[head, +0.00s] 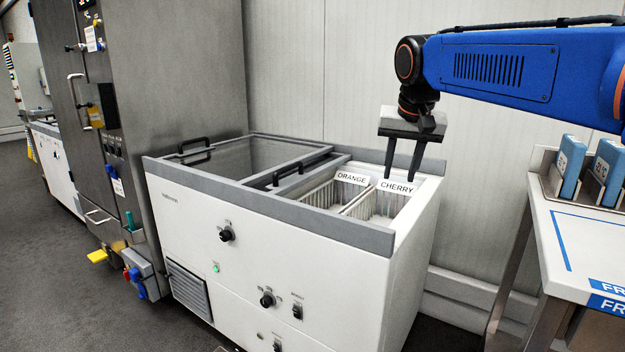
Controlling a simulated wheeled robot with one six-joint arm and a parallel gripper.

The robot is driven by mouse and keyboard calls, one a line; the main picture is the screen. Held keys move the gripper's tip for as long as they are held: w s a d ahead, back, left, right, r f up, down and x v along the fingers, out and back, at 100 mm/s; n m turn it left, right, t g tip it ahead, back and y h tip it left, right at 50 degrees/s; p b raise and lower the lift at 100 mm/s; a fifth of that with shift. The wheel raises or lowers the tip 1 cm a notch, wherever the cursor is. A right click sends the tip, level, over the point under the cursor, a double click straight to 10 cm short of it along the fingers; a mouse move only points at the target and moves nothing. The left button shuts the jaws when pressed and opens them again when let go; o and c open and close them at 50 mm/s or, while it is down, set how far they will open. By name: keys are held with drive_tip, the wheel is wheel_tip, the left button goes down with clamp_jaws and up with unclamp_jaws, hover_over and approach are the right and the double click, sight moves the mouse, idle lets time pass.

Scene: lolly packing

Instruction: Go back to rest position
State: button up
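My gripper (404,168) hangs from the blue arm at the upper right of the head view, pointing down over the right end of the white chest freezer (290,262). Its two dark fingers stand apart with a gap between them, and I see nothing held there. The fingertips are just above or at the cherry basket (380,208), behind its label (397,187). I cannot tell whether the tips reach inside. The orange basket (325,194) is beside it on the left, with its own label (351,178). The contents of both baskets are not clear.
The freezer's glass lid (245,155) covers its left part. A white worktable (570,230) with blue packs (572,163) in a holder stands at the right. A tall grey steel cabinet (170,80) stands at the left. The wall (350,70) is close behind. The left floor is clear.

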drive_tip(key=s+d+f+n, duration=0.1)
drive_tip(key=s+d+f, duration=0.2)
drive_tip(key=s+f, duration=0.5)
drive_tip(key=s+d+f, duration=0.3)
drive_tip(key=s+f, duration=0.6)
drive_tip(key=s, duration=0.3)
drive_tip(key=s+d+f+n, duration=0.1)
drive_tip(key=s+d+f, duration=0.1)
drive_tip(key=s+f, duration=0.6)
drive_tip(key=shift+s+d+f+n, duration=0.3)
drive_tip(key=shift+s+d, duration=0.1)
drive_tip(key=shift+s, duration=0.65)
drive_tip(key=shift+r, duration=0.1)
